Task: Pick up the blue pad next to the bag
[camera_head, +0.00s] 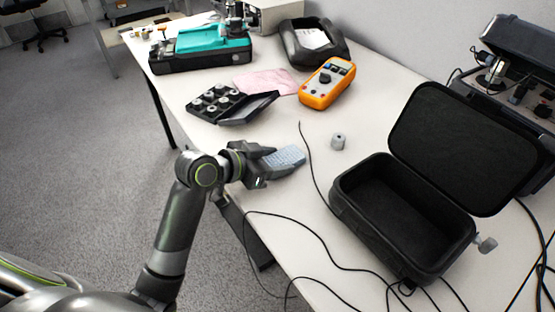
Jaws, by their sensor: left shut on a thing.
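A light blue, textured pad (287,157) is in the jaws of my left gripper (274,162), above or on the white table near its left edge. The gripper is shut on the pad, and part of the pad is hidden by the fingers. I cannot tell whether the pad touches the table. An open black case (358,222), which may be the bag, stands to the right with its lid (455,150) tilted back. Its inside looks empty. My right gripper is not in view.
A small grey cylinder (338,141) stands between the pad and the case. Black cables (318,262) run across the front of the table (285,215). An orange meter (327,83), pink cloth (265,81), black box of weights (218,101) and teal device (214,40) lie farther back.

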